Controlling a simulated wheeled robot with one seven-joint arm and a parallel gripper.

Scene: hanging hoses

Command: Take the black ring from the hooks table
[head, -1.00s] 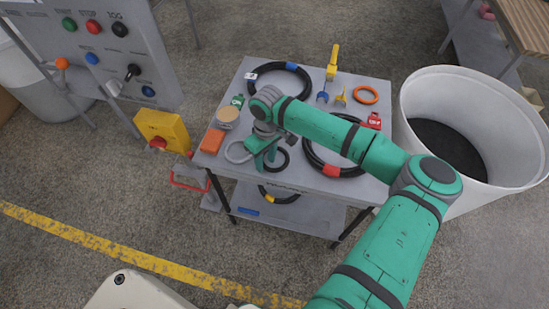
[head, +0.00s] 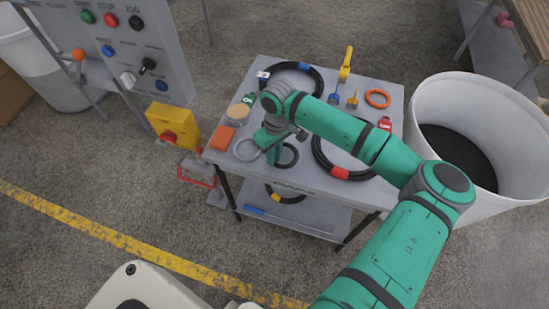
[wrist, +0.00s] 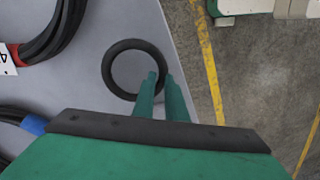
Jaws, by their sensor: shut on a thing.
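The black ring (head: 298,154) is small and plain and lies at the front part of the grey hooks table (head: 330,184). In the wrist view the black ring (wrist: 107,68) shows nearly whole, close to the table's edge. My green gripper (head: 277,160) reaches down at the ring's left side in the head view. In the wrist view my gripper's fingers (wrist: 161,80) are close together and shut on the ring's lower right rim. The fingers hide that bit of rim. I cannot tell whether the ring is lifted off the top.
A large black hose coil with a red band (head: 340,173) lies to the right. An orange block (head: 223,138) sits at the left edge. A white bin (head: 421,105) stands right of the table.

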